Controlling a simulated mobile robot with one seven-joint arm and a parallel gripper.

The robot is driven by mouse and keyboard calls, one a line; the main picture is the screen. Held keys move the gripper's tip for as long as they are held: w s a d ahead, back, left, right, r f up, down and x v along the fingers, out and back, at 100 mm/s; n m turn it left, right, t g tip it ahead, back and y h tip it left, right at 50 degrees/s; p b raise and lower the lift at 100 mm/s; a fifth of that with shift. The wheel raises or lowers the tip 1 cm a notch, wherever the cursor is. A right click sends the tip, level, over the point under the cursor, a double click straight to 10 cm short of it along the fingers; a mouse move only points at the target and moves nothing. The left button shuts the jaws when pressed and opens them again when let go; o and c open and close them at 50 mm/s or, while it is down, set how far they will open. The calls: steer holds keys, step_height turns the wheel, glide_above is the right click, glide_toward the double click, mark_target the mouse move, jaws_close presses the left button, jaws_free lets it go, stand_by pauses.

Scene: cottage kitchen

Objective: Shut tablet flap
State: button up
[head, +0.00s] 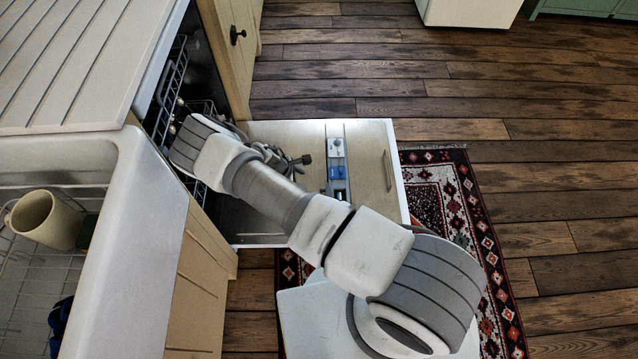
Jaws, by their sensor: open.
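The tablet dispenser (336,148) is a narrow pale grey and blue unit set in the inner face of the lowered dishwasher door (368,150). A blue part (338,172) shows at its middle. I cannot tell which piece is the flap or how far it stands open. My gripper (303,161) is small and dark here, just left of the dispenser, pointing right towards it. It is open with nothing seen between its fingers. It looks apart from the dispenser. My forearm hides the lower left of the door.
Dishwasher racks (172,90) show in the opening at left. A sink (92,160) holds a beige mug (45,218) in a wire rack. A cream cabinet door (228,45) stands behind. A patterned rug (440,190) lies beyond the door; the wooden floor at right is clear.

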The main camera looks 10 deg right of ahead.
steer(key=b+x, duration=0.7)
steer(key=x, duration=1)
steer(key=shift+f, duration=0.2)
jaws_close()
